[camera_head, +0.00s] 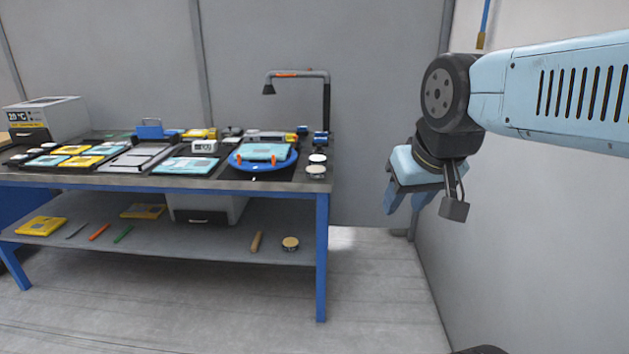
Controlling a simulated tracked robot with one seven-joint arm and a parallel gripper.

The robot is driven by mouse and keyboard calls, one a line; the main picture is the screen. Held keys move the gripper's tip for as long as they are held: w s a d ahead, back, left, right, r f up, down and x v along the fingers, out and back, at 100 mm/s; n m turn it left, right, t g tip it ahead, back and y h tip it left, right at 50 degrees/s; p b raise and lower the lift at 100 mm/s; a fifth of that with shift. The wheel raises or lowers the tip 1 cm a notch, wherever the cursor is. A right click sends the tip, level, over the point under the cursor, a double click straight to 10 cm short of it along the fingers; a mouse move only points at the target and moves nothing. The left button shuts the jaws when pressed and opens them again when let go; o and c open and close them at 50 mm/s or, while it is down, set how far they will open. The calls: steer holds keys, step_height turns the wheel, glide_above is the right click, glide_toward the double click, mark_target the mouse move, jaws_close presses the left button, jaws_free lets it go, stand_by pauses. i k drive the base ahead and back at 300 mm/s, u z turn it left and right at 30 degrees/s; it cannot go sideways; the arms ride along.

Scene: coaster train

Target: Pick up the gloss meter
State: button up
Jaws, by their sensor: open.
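Several small instruments and panels lie on the workbench (290,186). I cannot tell for sure which is the gloss meter. A small white device with a dark display (204,146) stands near the middle of the top, behind a teal panel (187,164). A blue box with a handle (150,130) stands further back to its left. My gripper (405,208) is open and empty, pointing down in the air to the right of the bench, well apart from everything on it.
A blue round stand (236,160) holds a teal plate (264,151). A lamp on a bent post (326,100) rises at the bench's back right. A grey box reading 20 °C (48,115) stands at far left. The lower shelf (185,232) holds several items. Floor right of the bench is clear.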

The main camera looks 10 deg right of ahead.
mark_target(198, 147)
steer(key=u, duration=0.1)
steer(key=i, duration=0.95)
steer(key=z, duration=0.15)
